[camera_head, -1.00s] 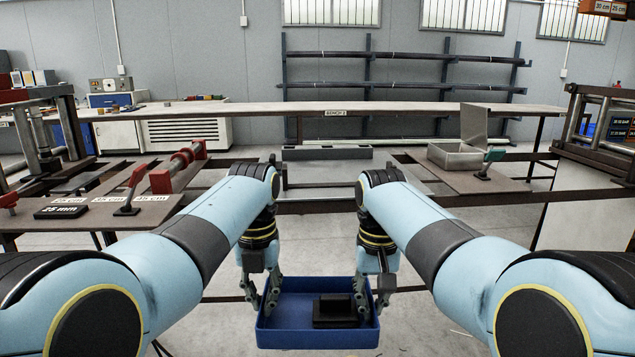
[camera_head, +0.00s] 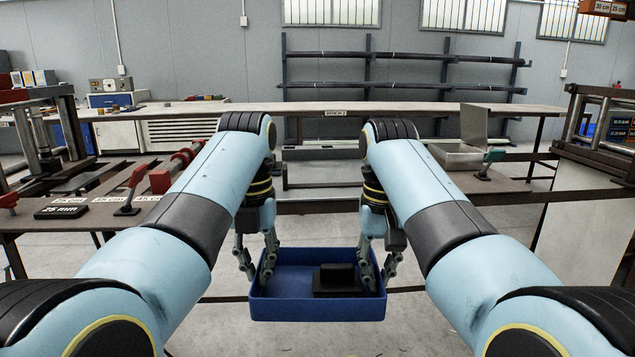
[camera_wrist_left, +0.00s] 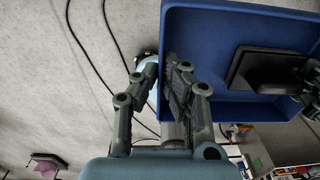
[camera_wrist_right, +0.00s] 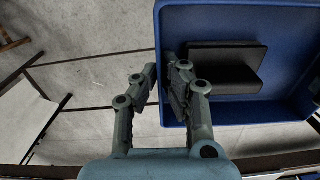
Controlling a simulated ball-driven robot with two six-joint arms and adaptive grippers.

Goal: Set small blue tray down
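The small blue tray (camera_head: 318,309) is level in front of me, between my two grippers, with a black block (camera_head: 337,279) lying in its right half. My left gripper (camera_head: 259,276) straddles the tray's left wall, one finger inside and one outside. My right gripper (camera_head: 376,278) straddles the right wall in the same way. Both seem shut on the walls, and the tray hangs between them above the floor. The tray also shows in the left wrist view (camera_wrist_left: 205,45) and the right wrist view (camera_wrist_right: 200,18). The tray's underside is hidden.
Beyond the tray is a workbench with a 25 mm plate (camera_head: 62,212), a red-handled lever (camera_head: 130,190) and a green-handled lever (camera_head: 488,165). An open metal box (camera_head: 460,155) stands at right. A long bench marked BENCH 2 (camera_head: 335,113) is behind. Grey floor surrounds the tray.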

